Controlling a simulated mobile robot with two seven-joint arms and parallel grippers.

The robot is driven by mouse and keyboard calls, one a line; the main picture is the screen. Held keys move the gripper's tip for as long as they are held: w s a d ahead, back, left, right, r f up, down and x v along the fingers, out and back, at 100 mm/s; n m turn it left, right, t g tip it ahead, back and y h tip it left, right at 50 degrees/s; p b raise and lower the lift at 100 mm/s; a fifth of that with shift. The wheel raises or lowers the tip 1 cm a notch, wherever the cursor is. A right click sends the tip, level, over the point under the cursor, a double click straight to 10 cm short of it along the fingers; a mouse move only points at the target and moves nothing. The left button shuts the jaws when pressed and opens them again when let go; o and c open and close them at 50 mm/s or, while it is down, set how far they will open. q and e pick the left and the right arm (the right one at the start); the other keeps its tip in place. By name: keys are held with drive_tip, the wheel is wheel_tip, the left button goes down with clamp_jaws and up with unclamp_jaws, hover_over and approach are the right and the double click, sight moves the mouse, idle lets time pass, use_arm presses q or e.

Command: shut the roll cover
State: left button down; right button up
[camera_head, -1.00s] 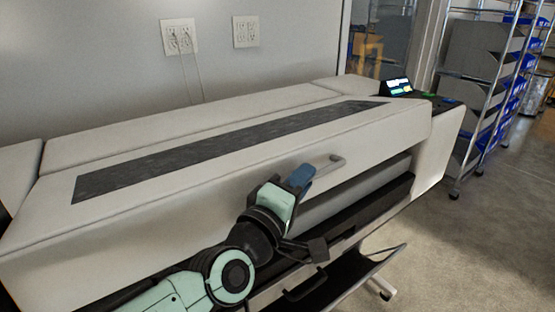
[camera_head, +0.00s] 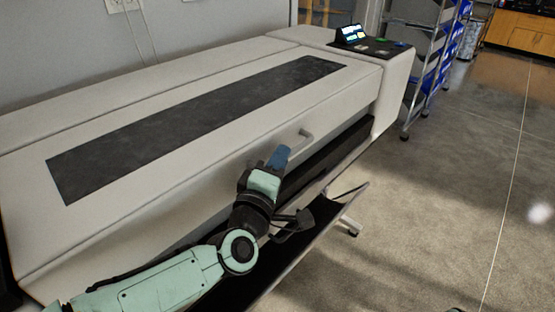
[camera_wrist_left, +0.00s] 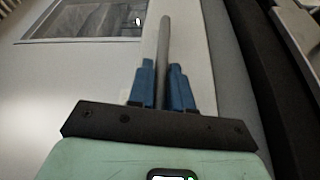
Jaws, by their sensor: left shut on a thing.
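The roll cover (camera_head: 345,103) is the long off-white front panel of a wide printer. A dark opening shows below its lower edge, widest at the right. Its grey bar handle (camera_head: 306,134) sticks out from the front. My left gripper (camera_head: 280,157) is at this handle, with blue fingertips. In the left wrist view, the handle (camera_wrist_left: 164,42) runs between the two blue fingers of my left gripper (camera_wrist_left: 162,86), which are shut on it. My right gripper is not in view.
The printer's control panel with a lit screen (camera_head: 352,34) is at the far right end. A dark catch basket (camera_head: 318,212) hangs below the opening. A wheeled metal rack (camera_head: 420,75) with blue bins stands behind. The floor (camera_head: 450,200) at the right is clear.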

use_arm(q)
drive_tip(key=shift+w+a+f, duration=0.1)
drive_tip(key=shift+f, duration=0.45)
drive_tip(key=c, duration=1.4)
unclamp_jaws()
drive_tip(key=shift+s+a, duration=0.1)
drive_tip(key=shift+s, duration=0.15)
drive_tip(key=r+v, duration=0.1)
drive_tip(key=v, duration=1.2)
drive_tip(key=shift+f, duration=0.15)
